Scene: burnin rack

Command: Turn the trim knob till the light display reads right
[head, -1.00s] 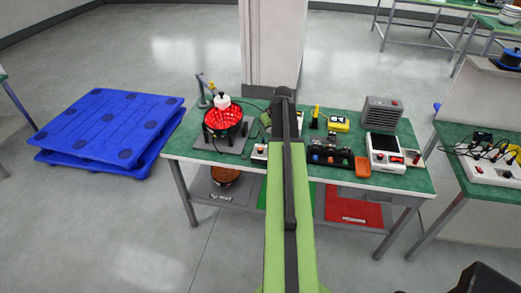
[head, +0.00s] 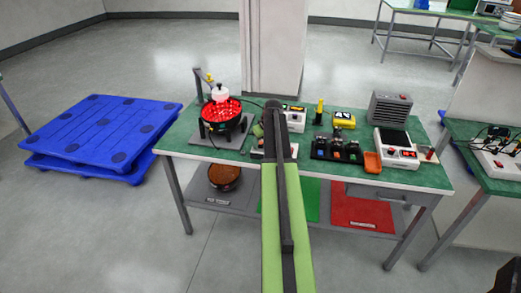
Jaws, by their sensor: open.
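The yellow meter (head: 343,119) stands at the back of the green-topped table, with pale digits on a dark display; they look like 44 but are too small to be sure. A white box with a small display (head: 294,112) shows partly behind the end of my arm. The red bowl-like fixture (head: 222,113) stands at the left on a grey plate, with a pale pinkish lamp (head: 220,93) above it. I cannot make out which part is the trim knob. My green arm reaches over the table's front middle. Its dark end hides what lies beyond, and my gripper cannot be made out.
A dark rack with colored parts (head: 337,148), an orange tray (head: 373,162), a white device with a red display (head: 397,148) and a grey vented box (head: 390,107) fill the right side. Blue pallets (head: 100,137) lie left of the table, with open floor around.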

